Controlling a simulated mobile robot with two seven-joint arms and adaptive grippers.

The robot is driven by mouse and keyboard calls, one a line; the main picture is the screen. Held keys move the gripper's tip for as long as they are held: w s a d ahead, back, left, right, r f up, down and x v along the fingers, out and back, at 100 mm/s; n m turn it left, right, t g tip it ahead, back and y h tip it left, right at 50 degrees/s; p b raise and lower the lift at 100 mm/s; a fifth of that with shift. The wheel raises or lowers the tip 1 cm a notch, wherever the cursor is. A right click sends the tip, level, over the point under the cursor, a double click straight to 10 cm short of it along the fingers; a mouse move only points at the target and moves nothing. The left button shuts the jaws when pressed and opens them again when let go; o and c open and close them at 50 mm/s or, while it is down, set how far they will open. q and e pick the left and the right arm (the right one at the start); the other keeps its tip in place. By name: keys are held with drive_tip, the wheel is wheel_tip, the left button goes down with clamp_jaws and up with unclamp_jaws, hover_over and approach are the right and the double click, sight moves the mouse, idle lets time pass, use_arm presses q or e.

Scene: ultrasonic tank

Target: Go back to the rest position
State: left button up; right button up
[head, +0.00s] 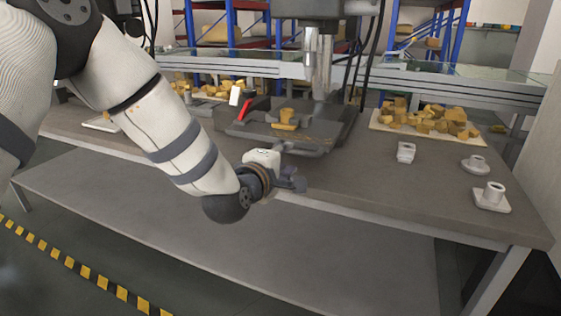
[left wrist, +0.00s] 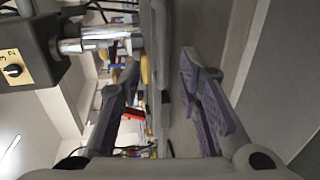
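My left arm reaches in from the left in the head view, and my left gripper (head: 292,180) is over the front edge of the workbench, in front of the machine. In the left wrist view my left gripper (left wrist: 160,90) has its two purple-padded fingers spread apart, with nothing held between them. The machine's dark base (head: 325,130) stands beyond the gripper with a yellow piece (head: 284,120) on it. My right gripper is in neither view.
The grey workbench (head: 400,195) carries a tray of yellow pieces (head: 428,122) and several pale fittings, including a flanged one (head: 491,197), at right. A metal spindle (head: 318,65) hangs over the machine base. A red handle (head: 247,108) shows behind my arm. A lower shelf (head: 230,235) lies below.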

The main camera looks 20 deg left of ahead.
use_arm(q)
drive_tip(key=v, duration=0.3)
drive_tip(key=shift+s, duration=0.1)
drive_tip(key=s+f+m+g+p, duration=0.2)
drive_tip(key=s+f+m+g, duration=0.7)
drive_tip(key=s+f, duration=1.4)
drive_tip(key=s+f+m+g, duration=0.2)
drive_tip(key=s+g, duration=0.1)
drive_tip(key=s, duration=0.6)
drive_tip(key=s+a+f+m+g, duration=0.1)
drive_tip(key=s+f+m+g, duration=0.2)
drive_tip(key=s, duration=0.6)
drive_tip(key=s+a+f+m+g, duration=0.1)
drive_tip(key=s+f+m+g, duration=0.2)
drive_tip(key=s, duration=0.6)
drive_tip(key=shift+s+y+p, duration=0.3)
drive_tip(key=shift+s, duration=0.1)
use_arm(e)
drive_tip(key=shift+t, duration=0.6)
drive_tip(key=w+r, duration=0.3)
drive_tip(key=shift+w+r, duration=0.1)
use_arm(q)
drive_tip(key=shift+w+a, duration=0.1)
drive_tip(key=shift+a, duration=0.05)
